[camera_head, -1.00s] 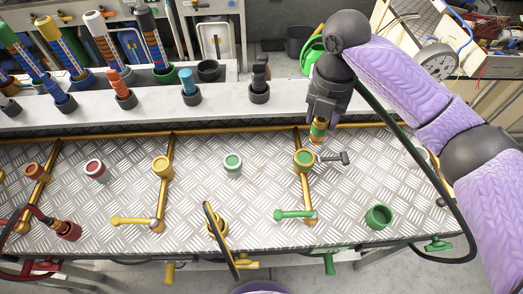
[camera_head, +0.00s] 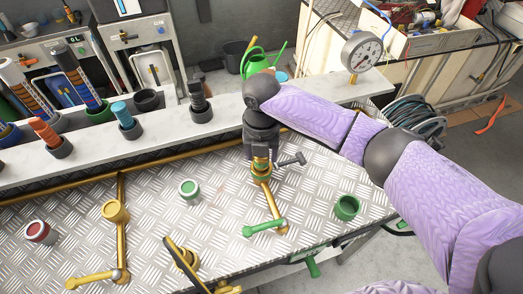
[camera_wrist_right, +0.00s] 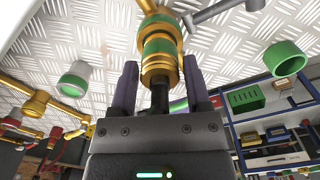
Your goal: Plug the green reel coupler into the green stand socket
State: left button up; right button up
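The green reel coupler (camera_head: 261,151) is brass with a green band. It hangs below my right gripper (camera_head: 260,138), in line with the green stand socket (camera_head: 261,173) on its brass pipe. In the right wrist view the coupler (camera_wrist_right: 159,72) sits between the two fingers of my right gripper (camera_wrist_right: 160,75), which appear closed around it, with black hose behind. Its front end meets the brass socket (camera_wrist_right: 158,20); I cannot tell how deep it is seated. My left gripper is not in view.
A grey T-shaped lever (camera_head: 291,160) stands close right of the socket. A green-handled valve (camera_head: 264,228) is in front, and a green cup (camera_head: 347,207) is to the right. A white-green ring (camera_head: 189,189) and yellow socket (camera_head: 115,211) are left. A ledge runs behind.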

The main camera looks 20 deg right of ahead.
jog(key=shift+o, duration=1.1)
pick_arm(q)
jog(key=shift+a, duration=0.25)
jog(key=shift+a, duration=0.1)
pick_arm(e)
jog(key=shift+r, duration=0.35)
notch_tip(320, 180, up, 11)
jog(key=shift+r+p, duration=0.15)
jog(key=shift+p, duration=1.05)
jog(key=shift+r, duration=0.2)
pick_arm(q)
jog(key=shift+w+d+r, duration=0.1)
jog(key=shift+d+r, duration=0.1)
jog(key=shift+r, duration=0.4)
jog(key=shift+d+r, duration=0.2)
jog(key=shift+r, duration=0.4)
